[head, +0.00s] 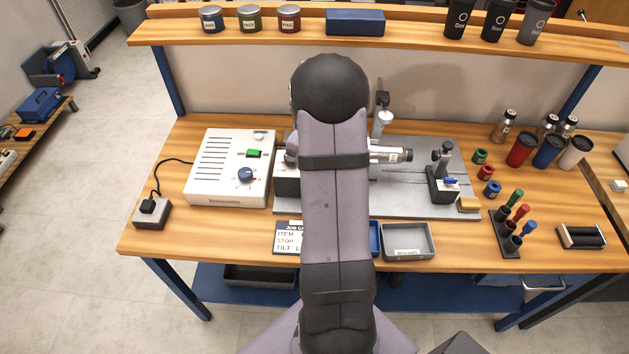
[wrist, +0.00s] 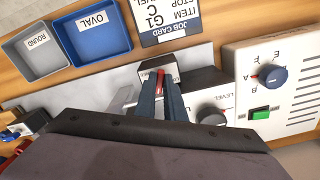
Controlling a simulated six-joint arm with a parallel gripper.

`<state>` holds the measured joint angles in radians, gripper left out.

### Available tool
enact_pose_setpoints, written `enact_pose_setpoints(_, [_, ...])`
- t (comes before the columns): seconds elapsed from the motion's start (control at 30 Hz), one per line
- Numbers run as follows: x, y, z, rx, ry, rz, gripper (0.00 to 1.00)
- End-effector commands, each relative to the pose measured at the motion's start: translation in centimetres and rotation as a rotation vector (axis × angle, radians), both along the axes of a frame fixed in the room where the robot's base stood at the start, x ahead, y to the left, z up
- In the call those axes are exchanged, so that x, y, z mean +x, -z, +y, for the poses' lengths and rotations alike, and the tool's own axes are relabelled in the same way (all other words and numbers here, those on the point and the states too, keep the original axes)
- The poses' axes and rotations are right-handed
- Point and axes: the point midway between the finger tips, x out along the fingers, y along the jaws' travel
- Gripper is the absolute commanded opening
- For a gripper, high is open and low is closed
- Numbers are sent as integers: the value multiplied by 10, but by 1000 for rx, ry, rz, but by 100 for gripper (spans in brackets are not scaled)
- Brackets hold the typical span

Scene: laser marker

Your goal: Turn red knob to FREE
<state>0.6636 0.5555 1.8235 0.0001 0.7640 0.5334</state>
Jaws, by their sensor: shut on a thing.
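The red knob (wrist: 160,77) shows as a narrow red strip between my fingertips in the wrist view. It sits on a small block with a pale top plate (wrist: 144,73). My gripper (wrist: 160,92) is shut on the red knob, with one dark finger on each side. Any lettering around the knob, including FREE, is too small or hidden to read, so I cannot tell where the knob points. In the head view my own arm hides the gripper and the red knob.
A white control box (head: 228,165) with a blue knob (head: 246,175) and green button (head: 253,154) stands left of my arm. A grey knob (wrist: 211,115) marked LEVEL is close beside the gripper. A grey tray (head: 408,254) and job card (head: 288,238) lie at the front.

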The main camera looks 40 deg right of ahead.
Motion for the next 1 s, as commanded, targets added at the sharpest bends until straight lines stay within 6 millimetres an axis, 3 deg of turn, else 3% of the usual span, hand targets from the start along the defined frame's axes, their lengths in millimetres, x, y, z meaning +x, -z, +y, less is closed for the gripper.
enact_pose_setpoints(1.0, [5,-1,-2,-4,940,-3,0])
